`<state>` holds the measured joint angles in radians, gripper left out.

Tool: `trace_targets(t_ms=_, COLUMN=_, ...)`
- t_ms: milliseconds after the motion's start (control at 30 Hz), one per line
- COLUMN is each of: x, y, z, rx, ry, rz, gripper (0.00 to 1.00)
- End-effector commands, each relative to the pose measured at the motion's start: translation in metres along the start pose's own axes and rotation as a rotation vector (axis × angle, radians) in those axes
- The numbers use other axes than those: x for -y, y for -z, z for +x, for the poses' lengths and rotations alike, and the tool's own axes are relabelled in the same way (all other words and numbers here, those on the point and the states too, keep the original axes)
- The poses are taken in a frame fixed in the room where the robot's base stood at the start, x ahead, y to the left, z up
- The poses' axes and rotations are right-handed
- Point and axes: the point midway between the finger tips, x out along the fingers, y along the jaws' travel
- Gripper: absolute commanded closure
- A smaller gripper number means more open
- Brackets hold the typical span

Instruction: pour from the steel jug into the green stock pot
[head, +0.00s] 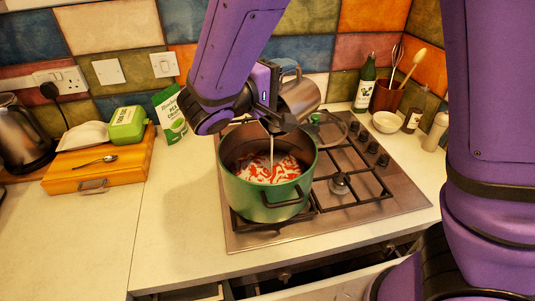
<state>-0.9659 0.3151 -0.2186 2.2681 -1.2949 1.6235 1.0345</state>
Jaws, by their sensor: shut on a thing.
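The green stock pot (262,201) stands on the left part of the gas hob, its lid off. Red and white contents (265,170) show inside it. My gripper (278,118) is above the far side of the pot and shut on the steel jug (303,97). The jug is tilted over the pot. A thin pale stream (271,150) falls from it into the pot. The jug's lip and the fingertips are partly hidden by my own arm and wrist.
The hob (390,200) has bare grates to the right of the pot. A glass lid (328,128) lies behind it. A green carton (170,112), wooden box (100,170) and kettle (22,135) stand left. A bottle (365,88), utensil pot (388,97) and white bowl (385,122) stand back right.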

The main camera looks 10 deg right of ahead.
Motion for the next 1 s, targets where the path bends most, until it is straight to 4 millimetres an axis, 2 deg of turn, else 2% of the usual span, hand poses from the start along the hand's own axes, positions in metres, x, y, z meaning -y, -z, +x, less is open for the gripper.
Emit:
trace_targets(t_ms=500, x=-0.002, y=-0.001, z=-0.005, rx=-0.001, ry=-0.042, rz=0.007, gripper=0.88)
trace_targets(t_ms=667, x=0.002, y=0.002, z=0.015, rx=0.006, ry=0.108, rz=-0.011, gripper=0.88)
trace_targets(t_ms=800, x=-0.002, y=0.006, z=0.044, rx=0.011, ry=0.255, rz=-0.031, gripper=0.88)
trace_targets(t_ms=1000, x=-0.002, y=0.008, z=0.05, rx=0.008, ry=0.296, rz=-0.045, gripper=0.88)
